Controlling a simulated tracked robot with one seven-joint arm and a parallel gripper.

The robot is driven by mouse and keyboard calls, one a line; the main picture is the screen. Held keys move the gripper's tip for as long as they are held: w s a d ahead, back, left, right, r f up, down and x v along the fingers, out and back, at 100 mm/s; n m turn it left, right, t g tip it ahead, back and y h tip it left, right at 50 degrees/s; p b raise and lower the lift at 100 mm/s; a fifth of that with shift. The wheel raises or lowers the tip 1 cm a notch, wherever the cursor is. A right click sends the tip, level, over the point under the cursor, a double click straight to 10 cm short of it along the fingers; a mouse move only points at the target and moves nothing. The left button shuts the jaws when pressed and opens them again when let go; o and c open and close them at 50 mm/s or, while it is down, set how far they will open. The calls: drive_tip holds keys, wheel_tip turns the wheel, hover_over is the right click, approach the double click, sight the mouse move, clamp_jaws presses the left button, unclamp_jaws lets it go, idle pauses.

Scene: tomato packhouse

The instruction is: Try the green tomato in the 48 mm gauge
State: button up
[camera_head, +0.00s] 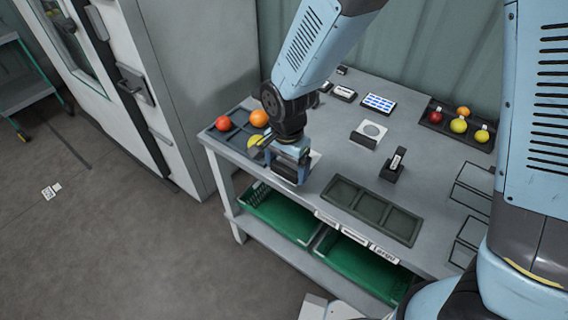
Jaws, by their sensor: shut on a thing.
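My gripper (288,178) is low over the left part of the table, just right of the left tray (213,134). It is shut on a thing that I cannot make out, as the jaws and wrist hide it. No clearly green tomato shows. A pale plate edge (314,160) shows just behind the gripper, and I cannot tell what it belongs to. A dark stand with a pale ringed plate (371,131) is at mid-table. I cannot read which gauge is the 48 mm one.
The left tray holds a red tomato (223,123), an orange one (259,118) and a yellow one (255,142). A dark block with a label (393,166) stands near an empty sectioned tray (372,207). Another tray (455,133) holds several tomatoes. Green crates (282,215) sit below.

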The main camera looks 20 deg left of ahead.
drive_tip(key=shift+f, duration=1.6)
idle(0.7)
idle(1.0)
drive_tip(key=shift+r, duration=3.9)
